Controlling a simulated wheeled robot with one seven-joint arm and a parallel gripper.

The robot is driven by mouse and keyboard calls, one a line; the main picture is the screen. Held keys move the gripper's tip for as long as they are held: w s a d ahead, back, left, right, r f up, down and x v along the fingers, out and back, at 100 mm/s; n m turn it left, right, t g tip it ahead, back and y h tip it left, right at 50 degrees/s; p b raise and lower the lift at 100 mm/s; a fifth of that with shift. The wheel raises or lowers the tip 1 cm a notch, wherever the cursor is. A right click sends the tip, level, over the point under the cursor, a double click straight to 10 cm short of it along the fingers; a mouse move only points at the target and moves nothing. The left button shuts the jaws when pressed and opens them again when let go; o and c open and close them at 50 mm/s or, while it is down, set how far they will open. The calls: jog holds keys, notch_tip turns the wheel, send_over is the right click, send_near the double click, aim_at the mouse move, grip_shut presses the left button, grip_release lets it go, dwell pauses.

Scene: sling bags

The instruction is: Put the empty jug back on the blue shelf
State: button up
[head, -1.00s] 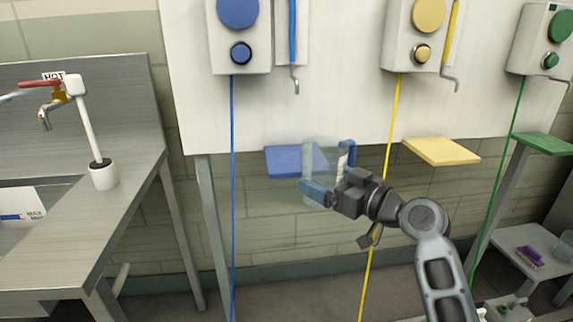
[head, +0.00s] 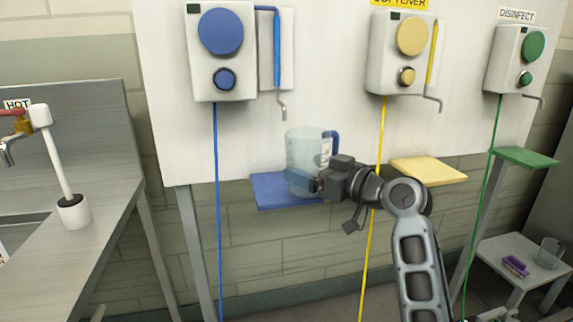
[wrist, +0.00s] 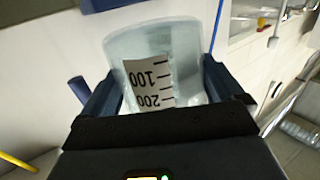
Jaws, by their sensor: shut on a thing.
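The clear measuring jug (head: 307,148) with a blue handle (head: 333,138) is upright and looks empty. My gripper (head: 305,181) is shut around its lower body. In the head view the jug's base overlaps the blue shelf (head: 272,192), which sticks out from the white panel below the blue dispenser. I cannot tell whether the base touches the shelf or is just above it. In the wrist view the jug (wrist: 160,60) stands between my two fingers (wrist: 162,100), with its 100 and 200 marks showing.
The blue dispenser (head: 222,60) and its bent spout (head: 282,105) are above the jug. A yellow shelf (head: 430,171) is to the right, a green shelf (head: 527,157) farther right. A metal counter (head: 75,215) is at left. A low table (head: 505,272) holds another jug.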

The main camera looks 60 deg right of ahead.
jog(key=x, duration=0.4)
jog(key=shift+r, duration=0.15)
jog(key=x, duration=0.3)
jog(key=shift+w+d+f+p, duration=0.1)
jog(key=shift+w+f+p, duration=0.05)
jog(key=shift+f+p, duration=0.2)
jog(key=shift+f, duration=0.4)
jog(key=shift+f, duration=0.1)
jog(key=shift+f, duration=0.15)
jog(key=o, duration=1.1)
jog(key=shift+o, duration=0.2)
